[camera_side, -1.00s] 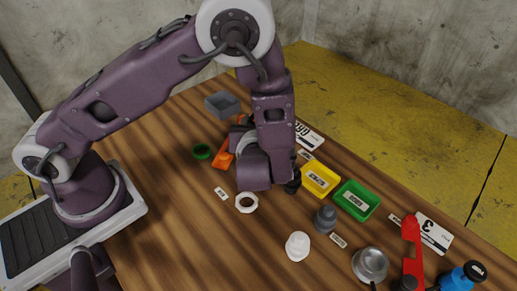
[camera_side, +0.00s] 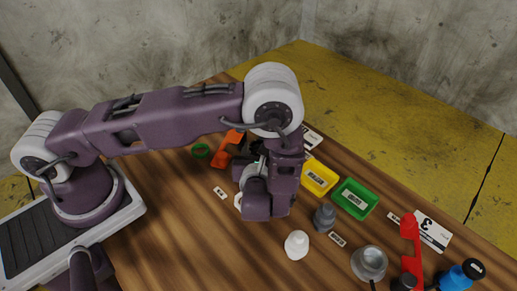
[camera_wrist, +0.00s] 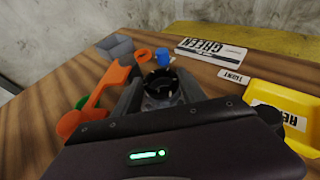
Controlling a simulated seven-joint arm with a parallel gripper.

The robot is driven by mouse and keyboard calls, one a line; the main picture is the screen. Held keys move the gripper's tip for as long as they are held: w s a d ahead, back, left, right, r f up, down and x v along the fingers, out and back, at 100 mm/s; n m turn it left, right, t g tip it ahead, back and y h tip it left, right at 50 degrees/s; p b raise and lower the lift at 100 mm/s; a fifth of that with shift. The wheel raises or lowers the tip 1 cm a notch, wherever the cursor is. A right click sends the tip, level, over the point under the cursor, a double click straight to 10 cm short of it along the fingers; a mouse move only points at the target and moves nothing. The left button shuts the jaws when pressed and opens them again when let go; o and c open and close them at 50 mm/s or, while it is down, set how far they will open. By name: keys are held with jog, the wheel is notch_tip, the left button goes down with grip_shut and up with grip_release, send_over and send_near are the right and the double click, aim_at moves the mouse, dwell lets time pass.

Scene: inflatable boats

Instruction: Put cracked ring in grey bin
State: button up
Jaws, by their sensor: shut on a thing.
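In the wrist view my gripper (camera_wrist: 160,88) is shut on a dark ring-shaped thing (camera_wrist: 163,80). It sits between the two grey fingers, and I cannot make out a crack in it. My arm hides the bin in the side view.
An orange tool (camera_side: 225,149) and a green ring (camera_side: 201,151) lie left of my gripper. Yellow (camera_side: 320,177) and green (camera_side: 356,198) bins stand to the right.

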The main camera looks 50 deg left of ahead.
jog(key=shift+f, duration=0.15)
jog(key=o, duration=1.3)
jog(key=shift+o, duration=0.2)
jog(key=v, duration=0.7)
jog(key=shift+s, duration=0.15)
